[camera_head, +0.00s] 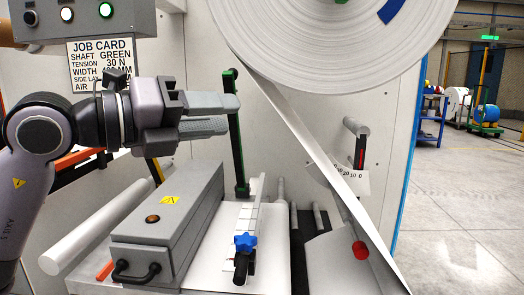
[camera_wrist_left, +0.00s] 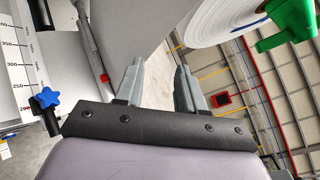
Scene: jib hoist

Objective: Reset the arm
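My left arm comes in from the left, and its gripper (camera_head: 232,115) points right, in front of the white machine panel. Its two grey fingers are apart with nothing between them; the gap also shows in the wrist view (camera_wrist_left: 160,68). A black and green upright bar (camera_head: 236,150) stands at the fingertips in the picture; I cannot tell whether they touch. A large white paper roll (camera_head: 325,45) hangs above right, and its web (camera_head: 320,160) slants down to the right. My right gripper is out of view.
A grey box (camera_head: 170,215) with a black handle lies below my gripper. A blue star knob (camera_head: 246,242) sits by a white scale plate. A control box (camera_head: 85,20) and a job card (camera_head: 100,62) are at upper left. Open floor (camera_head: 460,200) lies at right.

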